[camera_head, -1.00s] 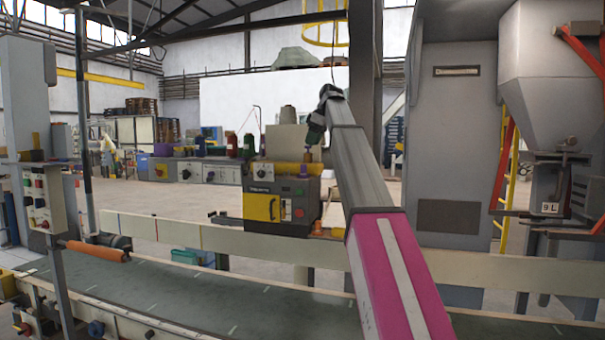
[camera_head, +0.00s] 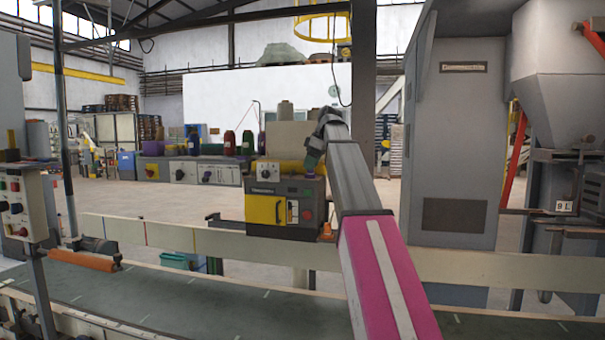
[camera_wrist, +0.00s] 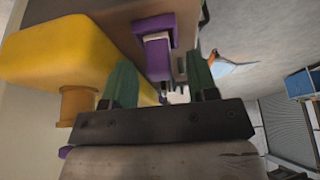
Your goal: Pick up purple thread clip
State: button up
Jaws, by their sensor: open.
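The purple thread clip (camera_wrist: 158,62), a purple bracket around a pale piece, shows in the wrist view on the brown-grey top of the machine. My gripper (camera_wrist: 161,78) has its two green fingers apart, one on each side of the clip's lower part. I cannot tell whether they touch it. In the head view my gripper (camera_head: 314,160) is low over the right part of the yellow and grey machine (camera_head: 284,207). A small purple patch (camera_head: 310,175) shows just below the fingers; the rest of the clip is hidden there.
A yellow rounded part (camera_wrist: 62,52) and an orange-brown spool-like part (camera_wrist: 78,104) lie close on the left in the wrist view. A long beige rail (camera_head: 180,238) and green conveyor belt (camera_head: 200,308) run in front. A tall grey cabinet (camera_head: 455,150) stands right.

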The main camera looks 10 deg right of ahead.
jog(key=shift+a+f, duration=0.15)
jog(key=shift+f, duration=0.15)
grip_shut()
jog(key=shift+r, duration=0.15)
